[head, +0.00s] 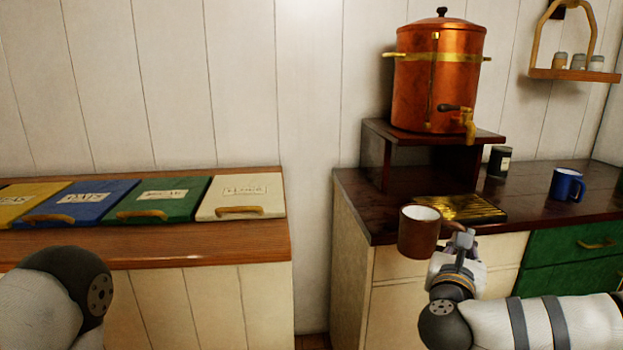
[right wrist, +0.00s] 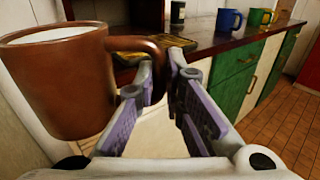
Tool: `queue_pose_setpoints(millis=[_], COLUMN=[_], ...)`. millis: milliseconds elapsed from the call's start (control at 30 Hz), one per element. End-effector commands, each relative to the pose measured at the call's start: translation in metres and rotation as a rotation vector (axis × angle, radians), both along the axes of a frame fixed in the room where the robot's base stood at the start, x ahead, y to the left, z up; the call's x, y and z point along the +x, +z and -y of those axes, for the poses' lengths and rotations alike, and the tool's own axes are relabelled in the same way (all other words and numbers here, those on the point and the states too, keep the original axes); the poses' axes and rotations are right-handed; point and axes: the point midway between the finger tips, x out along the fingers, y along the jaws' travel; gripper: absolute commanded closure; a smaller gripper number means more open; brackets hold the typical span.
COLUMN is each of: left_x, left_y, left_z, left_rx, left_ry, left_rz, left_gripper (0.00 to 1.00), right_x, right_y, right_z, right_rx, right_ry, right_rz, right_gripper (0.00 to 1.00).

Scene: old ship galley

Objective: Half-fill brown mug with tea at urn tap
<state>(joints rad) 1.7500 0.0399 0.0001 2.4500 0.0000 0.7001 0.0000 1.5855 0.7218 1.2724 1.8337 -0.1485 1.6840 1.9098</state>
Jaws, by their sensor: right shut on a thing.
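The brown mug (head: 418,234) is upright, held just in front of the counter's left front corner, with a pale inside. No tea shows in it. My right gripper (head: 461,241) is shut on its handle; the right wrist view shows the mug (right wrist: 60,88) at the left and the fingers (right wrist: 166,72) at the handle. The copper urn (head: 437,85) stands on a dark wooden stand (head: 375,155), with its brass tap (head: 468,126) at the front right. The mug is below and left of the tap, well apart from it. My left gripper is out of view.
A brass drip grille (head: 462,207) lies on the dark counter (head: 385,212) below the tap. A dark tin (head: 499,162) and blue mug (head: 566,185) stand to the right. Labelled coloured bin lids (head: 158,200) line the left counter. A wall shelf (head: 574,75) holds small jars.

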Motion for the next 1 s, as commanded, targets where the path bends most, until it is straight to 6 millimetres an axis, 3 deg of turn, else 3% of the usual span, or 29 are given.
queue_pose_setpoints(millis=[200, 400, 500, 667, 1000], left_x=[0.000, 0.000, 0.000, 0.000, 0.000], left_y=[0.000, 0.000, 0.000, 0.000, 0.000], left_z=[0.000, 0.000, 0.000, 0.000, 0.000], left_rx=[0.000, 0.000, 0.000, 0.000, 0.000], left_ry=[0.000, 0.000, 0.000, 0.000, 0.000], left_rz=[0.002, 0.002, 0.002, 0.001, 0.001], left_gripper=[1.00, 1.00, 1.00, 1.00, 1.00], right_x=[-0.069, -0.130, -0.150, -0.165, -0.165], right_y=[-0.047, -0.060, -0.060, -0.059, -0.059], right_z=[-0.057, -0.093, -0.102, -0.108, -0.109], right_rx=[0.005, 0.004, 0.004, 0.002, 0.000], right_ry=[0.272, 0.449, 0.497, 0.533, 0.535], right_rz=[-0.003, 0.000, 0.003, 0.005, 0.005], right_gripper=[1.00, 1.00, 1.00, 1.00, 1.00])
